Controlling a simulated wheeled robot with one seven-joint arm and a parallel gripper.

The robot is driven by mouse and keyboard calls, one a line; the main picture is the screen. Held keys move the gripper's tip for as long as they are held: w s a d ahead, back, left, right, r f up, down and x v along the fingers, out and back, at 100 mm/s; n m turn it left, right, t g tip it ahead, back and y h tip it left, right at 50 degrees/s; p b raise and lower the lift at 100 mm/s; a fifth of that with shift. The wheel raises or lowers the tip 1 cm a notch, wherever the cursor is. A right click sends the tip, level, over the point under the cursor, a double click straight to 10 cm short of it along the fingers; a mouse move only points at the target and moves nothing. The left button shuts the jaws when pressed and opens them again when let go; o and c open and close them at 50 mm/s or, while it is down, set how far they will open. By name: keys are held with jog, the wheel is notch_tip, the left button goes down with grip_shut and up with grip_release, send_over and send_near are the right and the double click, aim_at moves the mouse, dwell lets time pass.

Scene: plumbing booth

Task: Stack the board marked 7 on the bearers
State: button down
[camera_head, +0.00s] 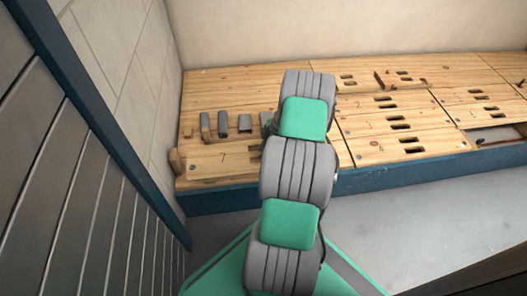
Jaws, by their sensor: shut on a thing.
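The wooden board marked 7 (222,163) lies at the front left of the plank deck and looks about level with the boards around it. Dark slots (254,149) show near its right end, partly behind my arm. My arm reaches forward over the board's right end. My gripper is hidden behind the arm, so I cannot see its fingers or what they hold. I cannot make out which pieces are the bearers.
Several grey and brown blocks (224,124) stand in a row behind the 7. A small wooden post (176,161) stands at the deck's left edge. Slotted boards (375,128) lie to the right, with an opening (492,136) at far right. A slatted wall (70,170) is close on the left.

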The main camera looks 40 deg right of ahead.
jog(key=shift+f, duration=0.15)
jog(key=c, duration=1.2)
grip_release()
jog(key=p+v, duration=0.3)
jog(key=v, duration=0.5)
jog(key=w+a+r+m+h+p, duration=0.15)
jog(key=a+r+p, duration=0.45)
jog(key=r, duration=0.6)
jog(key=w+a+r+m+p, duration=0.15)
jog(key=a+r+p, duration=0.4)
jog(key=r, duration=0.65)
jog(key=w+a+r+m+h+p, duration=0.1)
jog(key=w+a+r+p, duration=0.1)
jog(key=a+r+p, duration=0.65)
jog(key=s+a+r+m+p, duration=0.2)
jog(key=s+a+r+p, duration=0.2)
jog(key=r, duration=0.6)
jog(key=s+a+r+m+p, duration=0.2)
jog(key=s+a+r+p, duration=0.3)
jog(key=r+p, duration=0.3)
jog(key=s+a+r+m+h+p, duration=0.1)
jog(key=s+a+r+m+p, duration=0.2)
jog(key=r, duration=1)
jog(key=s+a+p, duration=0.1)
jog(key=a+p, duration=0.1)
jog(key=p, duration=0.1)
jog(key=shift+s+a+r+t, duration=0.2)
jog(key=shift+s+a+t, duration=0.1)
jog(key=shift+t, duration=0.1)
